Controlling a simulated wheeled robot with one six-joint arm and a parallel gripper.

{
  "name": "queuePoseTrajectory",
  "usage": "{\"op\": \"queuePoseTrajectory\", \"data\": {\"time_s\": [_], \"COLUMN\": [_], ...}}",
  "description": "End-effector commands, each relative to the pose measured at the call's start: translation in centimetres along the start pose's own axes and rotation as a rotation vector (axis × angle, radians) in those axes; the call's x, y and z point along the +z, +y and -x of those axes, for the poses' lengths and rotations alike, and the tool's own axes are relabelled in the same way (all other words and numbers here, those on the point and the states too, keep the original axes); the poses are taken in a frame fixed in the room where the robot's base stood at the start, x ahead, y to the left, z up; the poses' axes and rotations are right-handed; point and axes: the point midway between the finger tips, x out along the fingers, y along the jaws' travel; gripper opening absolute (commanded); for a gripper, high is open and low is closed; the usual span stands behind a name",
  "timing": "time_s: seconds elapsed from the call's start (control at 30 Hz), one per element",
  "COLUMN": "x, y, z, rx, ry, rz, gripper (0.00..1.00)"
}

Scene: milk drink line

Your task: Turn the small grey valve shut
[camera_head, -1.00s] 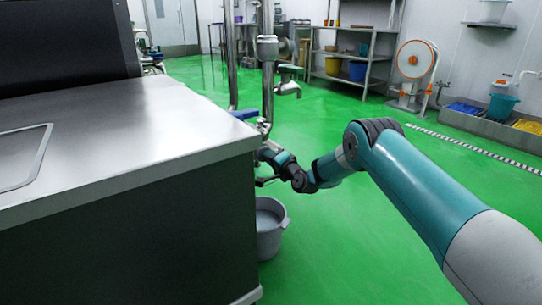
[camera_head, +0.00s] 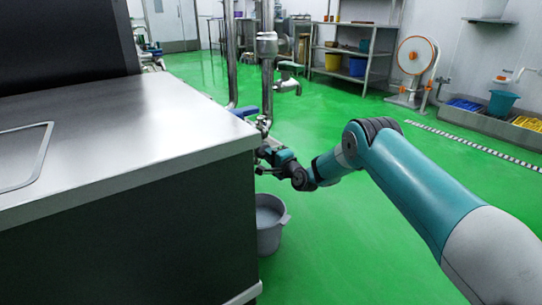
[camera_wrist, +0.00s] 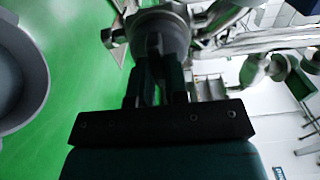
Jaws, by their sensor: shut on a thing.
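The small grey valve (camera_wrist: 160,27) is at the top middle of the wrist view, a round grey body on metal pipework. My gripper (camera_wrist: 156,66) is shut on its handle, with the two dark fingers on either side of it. In the head view my gripper (camera_head: 265,155) is beside the pipe at the counter's far corner. The counter edge and my wrist hide most of the valve there, so its handle angle is hard to read.
A grey bucket (camera_head: 269,226) stands on the floor below the gripper and also shows in the wrist view (camera_wrist: 40,75). The steel counter (camera_head: 130,130) is close on the left. A vertical pipe (camera_head: 267,85) rises behind my gripper. Green floor on the right is open.

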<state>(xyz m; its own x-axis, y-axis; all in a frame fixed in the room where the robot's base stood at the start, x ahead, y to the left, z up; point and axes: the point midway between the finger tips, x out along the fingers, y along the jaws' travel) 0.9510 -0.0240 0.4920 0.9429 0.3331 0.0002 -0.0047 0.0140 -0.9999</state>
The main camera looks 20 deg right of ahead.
Motion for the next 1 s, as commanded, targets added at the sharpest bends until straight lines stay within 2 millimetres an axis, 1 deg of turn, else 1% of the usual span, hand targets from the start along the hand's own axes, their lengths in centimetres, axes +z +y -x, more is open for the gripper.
{"op": "queuePoseTrajectory", "data": {"time_s": [0.13,0.17,0.2,0.27,0.53,0.67,0.77,1.0], "x": [-0.1,-0.1,-0.1,0.0,0.0,0.0,-0.1,-0.1], "y": [0.1,0.1,0.1,0.1,0.0,0.0,-0.2,0.0], "z": [0.1,0.1,0.1,0.1,0.1,0.8,2.3,7.7], "rx": [0.002,0.002,0.002,0.001,0.001,0.003,0.004,0.007], "ry": [0.001,0.001,0.001,0.001,0.000,-0.001,0.000,0.002], "rz": [-0.004,-0.004,-0.004,-0.003,-0.001,-0.002,-0.004,-0.007], "gripper": [0.00,0.16,0.26,0.39,0.39,0.39,0.39,0.39]}}
